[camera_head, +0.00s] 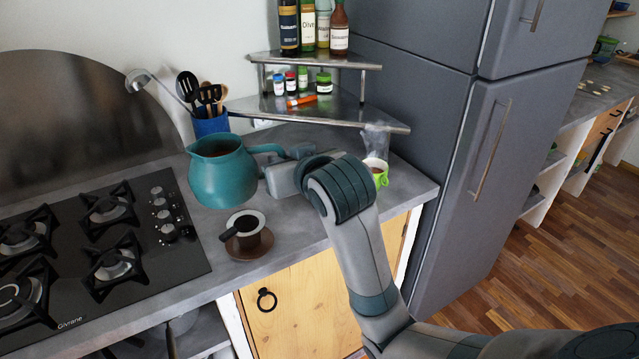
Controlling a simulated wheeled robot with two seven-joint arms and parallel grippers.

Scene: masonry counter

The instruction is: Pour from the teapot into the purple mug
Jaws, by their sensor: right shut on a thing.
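The teal teapot (222,178) is over the counter between the stove and the wall shelf, looking roughly upright with its dark opening facing up. I cannot tell if its base touches the counter. My right gripper (280,172) comes in from the right and is shut on the teapot's handle side; my wrist and fingers partly hide the handle. A dark-filled cup (247,226) stands on a brown saucer (248,247) just in front of the teapot; its colour looks grey-brown. No clearly purple mug shows. My left gripper is not in view.
A black gas stove (152,252) lies to the left. A blue utensil holder (211,124) stands behind the teapot. A metal corner shelf (318,112) holds bottles and small jars. A grey fridge (455,150) bounds the right. Bare counter (305,222) lies right of the saucer.

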